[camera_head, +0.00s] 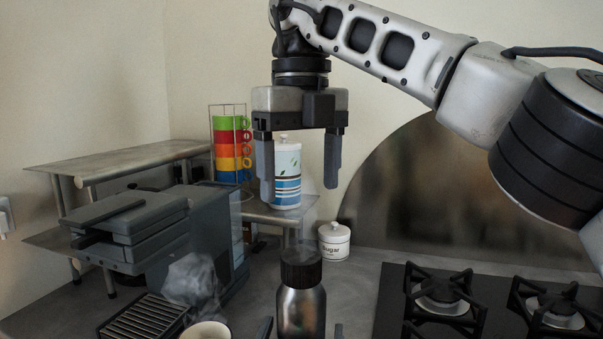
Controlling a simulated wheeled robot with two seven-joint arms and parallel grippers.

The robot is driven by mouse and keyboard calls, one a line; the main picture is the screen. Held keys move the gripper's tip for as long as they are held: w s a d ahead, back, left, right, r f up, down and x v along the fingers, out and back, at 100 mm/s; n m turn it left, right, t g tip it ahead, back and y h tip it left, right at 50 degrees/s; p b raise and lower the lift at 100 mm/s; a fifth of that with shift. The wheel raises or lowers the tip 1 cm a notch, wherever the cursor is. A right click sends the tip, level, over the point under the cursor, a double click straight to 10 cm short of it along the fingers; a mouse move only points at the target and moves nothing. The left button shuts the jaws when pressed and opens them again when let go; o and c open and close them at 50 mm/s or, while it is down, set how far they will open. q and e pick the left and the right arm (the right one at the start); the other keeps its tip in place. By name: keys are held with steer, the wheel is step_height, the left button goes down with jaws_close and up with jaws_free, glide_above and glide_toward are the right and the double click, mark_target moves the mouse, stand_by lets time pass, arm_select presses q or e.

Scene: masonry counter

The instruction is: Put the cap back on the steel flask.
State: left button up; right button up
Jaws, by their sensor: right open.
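The steel flask (302,312) stands upright at the bottom centre, its base cut off by the frame edge. A dark ribbed cap (301,270) sits on its top; I cannot tell whether it is screwed tight. My right gripper (300,182) points down, open and empty, above and apart from the cap. Two dark tips show at the bottom edge, one on each side of the flask. They look like fingers of my left gripper, but almost all of it is out of frame, and whether they touch the flask is not clear.
A striped canister (286,185) stands behind my right fingers on a metal shelf. A sugar jar (334,241), a gas hob (475,308), a grey coffee machine (185,235), a cup (207,330) and a rack of coloured mugs (231,150) surround the flask.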

arm_select(q)
steer(key=s+a+b, duration=0.1)
steer(key=s+a, duration=0.1)
steer(key=s, duration=1.3)
steer(key=shift+s+a, duration=0.25)
steer(key=shift+s, duration=0.05)
